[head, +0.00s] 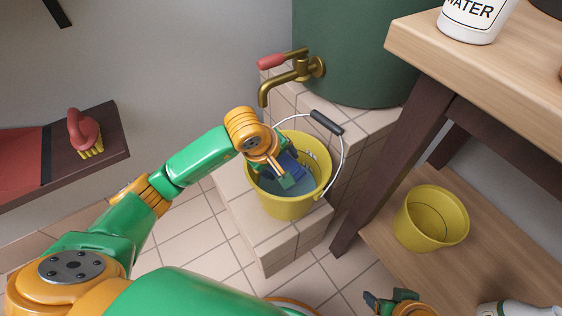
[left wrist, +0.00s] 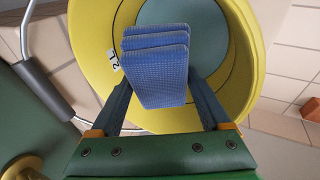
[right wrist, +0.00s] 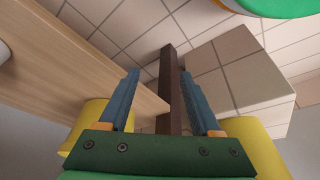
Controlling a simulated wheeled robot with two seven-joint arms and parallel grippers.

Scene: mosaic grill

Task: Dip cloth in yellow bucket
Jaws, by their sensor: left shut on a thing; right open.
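A yellow bucket (head: 319,201) with a wire handle and water inside stands on a tiled step under a brass tap. My left gripper (head: 284,172) reaches down into the bucket's mouth. It is shut on a folded blue cloth (left wrist: 155,70), seen between its fingers in the left wrist view. The bucket's yellow wall (left wrist: 92,45) and the water (left wrist: 210,35) show behind the cloth there. I cannot tell whether the cloth touches the water. My right gripper (right wrist: 156,85) is open and empty, low by the wooden shelf; in the head view it shows at the bottom right (head: 385,298).
A second yellow bucket (head: 412,222) stands on the lower wooden shelf at right. The brass tap (head: 292,76) on the green barrel (head: 350,50) is close above the first bucket. A table (head: 420,45) holds a water bottle (head: 474,18). A red brush (head: 82,133) lies at left.

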